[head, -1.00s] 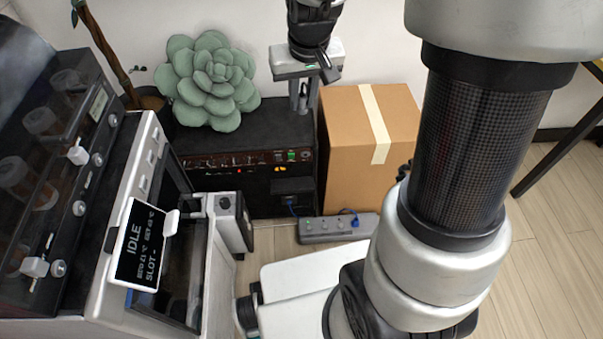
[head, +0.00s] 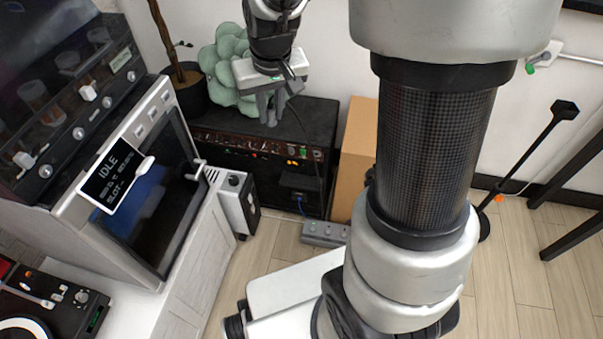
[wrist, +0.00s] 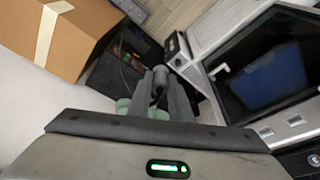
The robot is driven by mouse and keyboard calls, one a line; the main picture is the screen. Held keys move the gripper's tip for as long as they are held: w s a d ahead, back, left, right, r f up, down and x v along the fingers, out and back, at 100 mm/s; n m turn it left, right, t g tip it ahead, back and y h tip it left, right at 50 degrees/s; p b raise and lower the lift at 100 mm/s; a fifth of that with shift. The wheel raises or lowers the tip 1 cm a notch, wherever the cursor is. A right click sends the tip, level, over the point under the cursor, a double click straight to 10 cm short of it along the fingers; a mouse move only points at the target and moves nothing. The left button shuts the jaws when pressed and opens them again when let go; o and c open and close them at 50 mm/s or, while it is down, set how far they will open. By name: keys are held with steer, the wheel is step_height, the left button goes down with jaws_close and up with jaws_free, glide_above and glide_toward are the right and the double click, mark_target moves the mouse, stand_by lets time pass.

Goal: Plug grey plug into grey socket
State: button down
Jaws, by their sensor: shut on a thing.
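My gripper (head: 268,118) hangs above the front of the black amplifier, its fingers pointing down. In the wrist view the two grey fingers (wrist: 158,95) are closed around a small grey plug (wrist: 159,78), which is partly hidden by them. A thin dark cable (head: 303,125) runs down beside the gripper in the head view. A grey power strip (head: 325,234) with several sockets lies on the floor in front of the amplifier, below and to the right of my gripper and apart from it. I cannot tell which socket is the grey one.
The amplifier (head: 327,118) has a row of knobs. A cardboard box (head: 355,150) stands right of it, partly behind my arm. A cabinet machine with a display (head: 115,178) stands left. A wall outlet with a green plug (head: 532,68) is at right. Some floor is clear.

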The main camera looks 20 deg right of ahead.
steer(key=shift+s+a, duration=0.1)
stand_by(0.3)
steer(key=shift+w+a+f, duration=0.1)
steer(key=shift+w+f, duration=0.05)
steer(key=shift+w, duration=0.05)
steer(key=w+f+m+t+b, duration=0.2)
steer(key=w+f+m+t, duration=0.1)
steer(key=w+f+m, duration=0.75)
steer(key=w+f+m+t+b, duration=0.1)
steer(key=w+f+m+t, duration=0.1)
steer(key=w+f+m, duration=0.85)
steer(key=s+d+f+m+t+h+b, duration=0.1)
steer(key=s+d+f+m+t+h, duration=0.2)
steer(key=f, duration=0.4)
steer(key=s+d+f+m+t+h+b, duration=0.1)
steer(key=s+d+f+m+h, duration=0.15)
steer(key=d+f+h, duration=0.4)
steer(key=s+d+f+m+g+h, duration=0.1)
steer(key=s+d+f+m+h, duration=0.2)
steer(key=s, duration=0.5)
step_height(320, 180, down, 3)
steer(key=shift+s+d+r+m+b, duration=0.15)
steer(key=shift+d+m+b, duration=0.35)
steer(key=shift+m, duration=0.75)
